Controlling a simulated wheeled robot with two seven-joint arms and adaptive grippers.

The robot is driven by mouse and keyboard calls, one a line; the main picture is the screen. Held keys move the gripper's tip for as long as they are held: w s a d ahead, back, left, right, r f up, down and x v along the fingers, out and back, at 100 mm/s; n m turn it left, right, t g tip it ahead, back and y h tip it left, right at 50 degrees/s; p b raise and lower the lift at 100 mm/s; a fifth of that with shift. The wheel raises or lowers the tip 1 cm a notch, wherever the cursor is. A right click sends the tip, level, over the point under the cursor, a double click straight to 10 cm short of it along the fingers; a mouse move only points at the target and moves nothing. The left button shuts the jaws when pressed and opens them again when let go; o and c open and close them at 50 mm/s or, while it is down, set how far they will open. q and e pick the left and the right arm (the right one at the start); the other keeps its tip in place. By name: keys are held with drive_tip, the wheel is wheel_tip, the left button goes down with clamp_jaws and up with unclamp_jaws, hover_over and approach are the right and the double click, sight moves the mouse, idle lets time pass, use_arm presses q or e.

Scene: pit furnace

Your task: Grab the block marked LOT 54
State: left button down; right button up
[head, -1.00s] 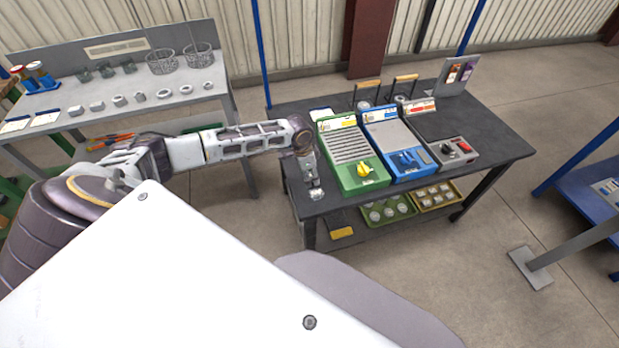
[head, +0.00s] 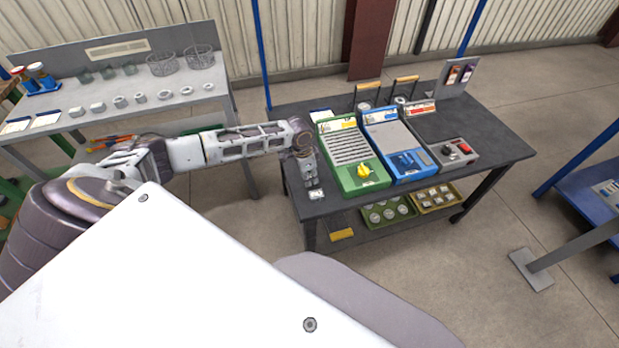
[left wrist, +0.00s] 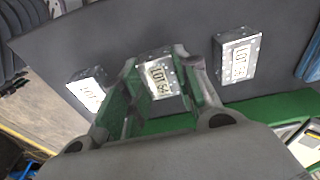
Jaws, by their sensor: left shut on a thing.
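A metal block marked LOT 54 (left wrist: 158,77) shows in the left wrist view, label up, between the fingers of my left gripper (left wrist: 160,85). The gripper is shut on it. Another labelled block (left wrist: 237,58) stands apart to its right, and a third block (left wrist: 88,90) lies apart to its left; I cannot read their labels surely. In the head view my left gripper (head: 311,183) points down at the front left corner of the dark bench (head: 475,125). A small pale block (head: 317,194) shows at its tips. I cannot tell whether the held block is clear of the bench top.
A green unit (head: 350,155) stands close right of my left gripper. A blue unit (head: 398,148) and a grey control box (head: 455,152) stand farther right. Crates (head: 388,212) sit on the shelf below. A grey table (head: 140,100) with several metal parts is at the left.

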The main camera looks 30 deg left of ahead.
use_arm(q)
drive_tip(key=shift+r, duration=0.1)
drive_tip(key=shift+r, duration=0.45)
wheel_tip(320, 180, up, 9)
drive_tip(key=shift+p, duration=0.35)
